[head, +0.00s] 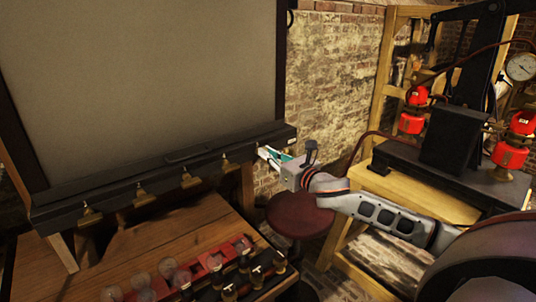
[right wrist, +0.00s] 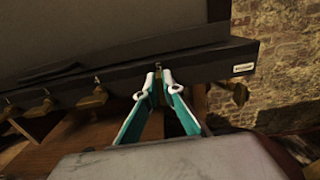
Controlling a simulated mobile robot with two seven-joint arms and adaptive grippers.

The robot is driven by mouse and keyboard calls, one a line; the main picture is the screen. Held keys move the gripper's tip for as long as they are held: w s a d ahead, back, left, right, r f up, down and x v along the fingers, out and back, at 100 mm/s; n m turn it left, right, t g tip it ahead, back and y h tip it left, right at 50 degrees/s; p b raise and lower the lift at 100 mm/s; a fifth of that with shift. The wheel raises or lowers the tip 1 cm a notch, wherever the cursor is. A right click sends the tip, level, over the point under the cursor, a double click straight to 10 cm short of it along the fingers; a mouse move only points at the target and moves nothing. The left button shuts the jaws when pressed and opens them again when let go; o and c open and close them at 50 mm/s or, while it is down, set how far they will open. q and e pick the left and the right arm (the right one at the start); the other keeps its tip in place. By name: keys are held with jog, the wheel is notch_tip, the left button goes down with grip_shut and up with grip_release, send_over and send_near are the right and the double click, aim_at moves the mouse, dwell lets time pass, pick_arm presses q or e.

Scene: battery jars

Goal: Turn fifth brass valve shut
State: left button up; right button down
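A dark ledge (head: 165,178) under a large grey panel carries a row of brass valves. Four show left of my right gripper in the head view, the nearest to it being the fourth valve (head: 227,165). My right gripper (head: 265,153) is at the fifth valve, near the ledge's right end. In the right wrist view, its white-tipped teal fingers (right wrist: 157,80) come close together around the fifth valve (right wrist: 156,92) and look closed on it. In the head view the gripper hides most of that valve. My left gripper is not in view.
A wooden table (head: 180,235) with jars and a red rack (head: 215,262) stands below the ledge. A dark red stool (head: 298,217) is beneath my right arm. A wooden frame with red-capped fittings (head: 411,122) and a gauge (head: 521,67) stands at right.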

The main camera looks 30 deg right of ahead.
jog(key=shift+m, duration=0.4)
jog(key=m, duration=0.5)
jog(key=d+f+m, duration=0.1)
jog(key=m, duration=1)
jog(key=shift+d+f+m, duration=0.15)
jog(key=shift+f+m, duration=0.05)
jog(key=shift+m, duration=0.5)
jog(key=c, duration=2.2)
grip_release()
